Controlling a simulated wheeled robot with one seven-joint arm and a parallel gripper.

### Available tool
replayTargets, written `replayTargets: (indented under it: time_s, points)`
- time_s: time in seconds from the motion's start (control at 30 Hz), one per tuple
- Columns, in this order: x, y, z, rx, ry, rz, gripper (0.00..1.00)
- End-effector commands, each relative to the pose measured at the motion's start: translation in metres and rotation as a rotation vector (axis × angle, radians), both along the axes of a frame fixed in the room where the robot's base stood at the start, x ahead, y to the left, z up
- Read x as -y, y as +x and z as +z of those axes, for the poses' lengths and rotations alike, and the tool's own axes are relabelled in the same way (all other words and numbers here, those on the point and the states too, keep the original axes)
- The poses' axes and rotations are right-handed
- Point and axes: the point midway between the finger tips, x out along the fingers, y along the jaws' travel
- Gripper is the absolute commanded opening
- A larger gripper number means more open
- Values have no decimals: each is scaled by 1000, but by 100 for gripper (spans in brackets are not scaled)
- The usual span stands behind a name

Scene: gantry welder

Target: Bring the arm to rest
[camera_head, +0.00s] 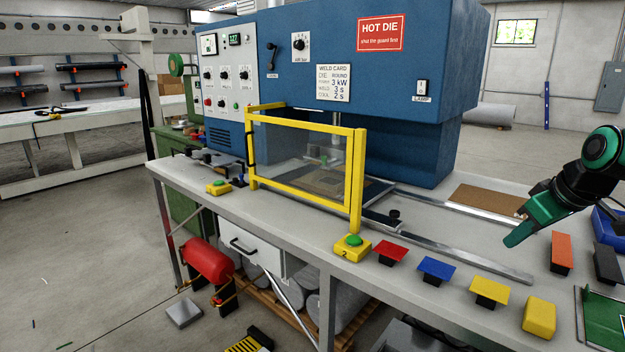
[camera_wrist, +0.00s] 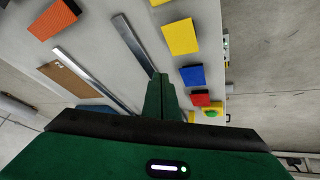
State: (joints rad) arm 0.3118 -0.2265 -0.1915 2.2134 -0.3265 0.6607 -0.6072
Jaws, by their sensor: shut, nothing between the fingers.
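My gripper (camera_head: 514,238) is at the right in the head view, above the right part of the grey bench (camera_head: 300,218). Its green fingers are together with nothing between them. In the wrist view my gripper (camera_wrist: 162,80) also shows shut, its fingers pointing over the bench. My dark and green arm reaches in from the right edge of the head view. The fingertips look apart from the blocks on the bench.
The blue welder (camera_head: 400,150) with a yellow-framed guard (camera_head: 305,190) stands behind. Red (camera_head: 391,251), blue (camera_head: 436,268) and yellow (camera_head: 489,289) pieces line the front edge. An orange block (camera_head: 561,252) and dark block (camera_head: 607,264) lie right of my gripper. Metal rails (camera_head: 460,250) run nearby.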

Motion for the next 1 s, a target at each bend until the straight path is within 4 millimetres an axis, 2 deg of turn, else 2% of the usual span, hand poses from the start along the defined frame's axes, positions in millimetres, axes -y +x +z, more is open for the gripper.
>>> replayTargets:
  time_s: [0.03,0.2,0.3,0.43,0.5,0.6,1.0]
  points:
    - [-2,-29,-13,-61,31,-87,0]
    - [-4,-130,-57,-276,128,-429,0]
    - [-8,-183,-76,-379,165,-610,0]
    - [-13,-232,-93,-472,192,-785,0]
    - [-15,-248,-98,-502,200,-845,0]
    - [-17,-260,-102,-524,205,-890,0]
    - [-17,-261,-102,-527,205,-897,0]
